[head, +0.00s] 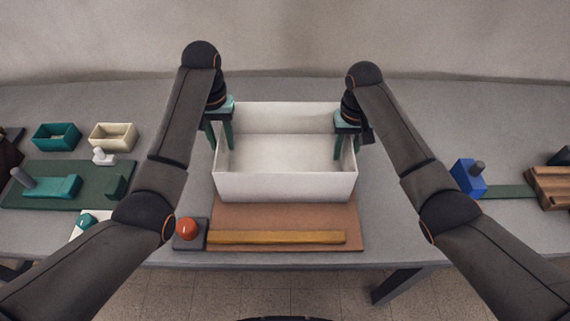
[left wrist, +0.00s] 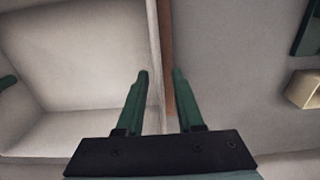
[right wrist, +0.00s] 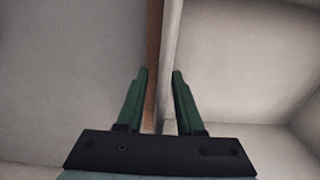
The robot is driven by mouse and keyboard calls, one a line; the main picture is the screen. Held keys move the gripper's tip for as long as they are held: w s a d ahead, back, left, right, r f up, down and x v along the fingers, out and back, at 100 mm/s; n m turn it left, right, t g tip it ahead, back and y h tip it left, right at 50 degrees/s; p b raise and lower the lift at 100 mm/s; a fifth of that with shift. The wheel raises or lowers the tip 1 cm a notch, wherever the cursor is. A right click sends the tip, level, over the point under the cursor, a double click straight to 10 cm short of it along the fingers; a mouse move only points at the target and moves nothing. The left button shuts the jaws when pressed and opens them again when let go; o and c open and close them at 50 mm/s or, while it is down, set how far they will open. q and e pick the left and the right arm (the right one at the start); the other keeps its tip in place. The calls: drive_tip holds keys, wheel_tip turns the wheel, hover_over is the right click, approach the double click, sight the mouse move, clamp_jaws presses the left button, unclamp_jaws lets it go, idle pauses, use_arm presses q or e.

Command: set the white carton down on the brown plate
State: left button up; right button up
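The white carton (head: 285,186) is an open box, upright over the back part of the brown plate (head: 285,216). I cannot tell whether its hidden base touches the plate. My left gripper (head: 220,143) straddles the carton's left wall, one finger inside and one outside. My right gripper (head: 346,146) straddles the right wall the same way.
A yellow-brown bar (head: 276,238) lies along the plate's front. A red ball-topped button on a grey block (head: 190,243) stands at its left. Teal (head: 56,137) and cream (head: 113,137) boxes stand far left; a blue block (head: 467,179) stands right.

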use_arm(q)
wheel_tip(320, 180, up, 2)
drive_tip(key=shift+w+r, duration=0.15)
drive_tip(key=shift+r, duration=0.35)
use_arm(e)
wheel_tip(320, 180, up, 12)
idle(0.4)
idle(0.4)
